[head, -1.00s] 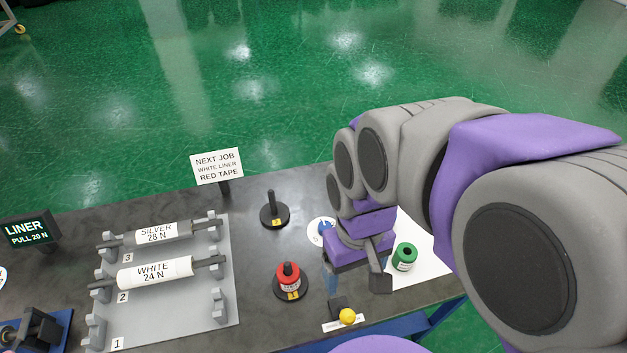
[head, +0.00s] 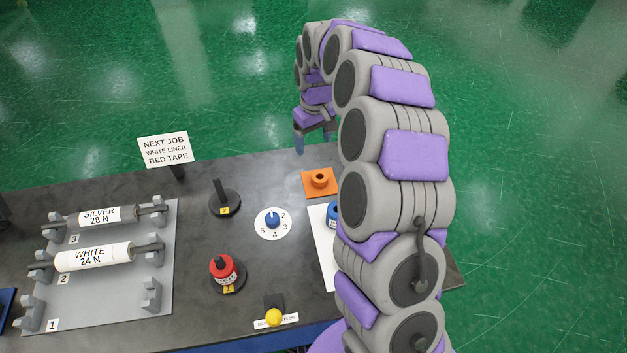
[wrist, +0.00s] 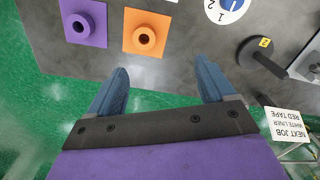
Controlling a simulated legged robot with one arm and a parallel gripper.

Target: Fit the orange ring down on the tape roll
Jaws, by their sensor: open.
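The orange ring (head: 320,179) sits on an orange square pad at the table's far side. It also shows in the wrist view (wrist: 143,38), with its dark hole facing up. A red tape roll (head: 222,270) is on a black spindle stand near the front of the table, the post showing above it. A blue roll (head: 332,213) is partly hidden behind my arm. My gripper (wrist: 161,82) is open and empty. Its two blue fingers point toward the table edge, with the ring beyond them and apart. It is beyond the far table edge in the head view (head: 312,143).
A purple ring (wrist: 80,27) on a purple pad stands beside the orange one. An empty spindle (head: 222,195), a numbered dial (head: 272,221), a yellow knob (head: 274,316) and a sign (head: 165,149) stand around. White and silver rolls lie on a grey rack (head: 160,235).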

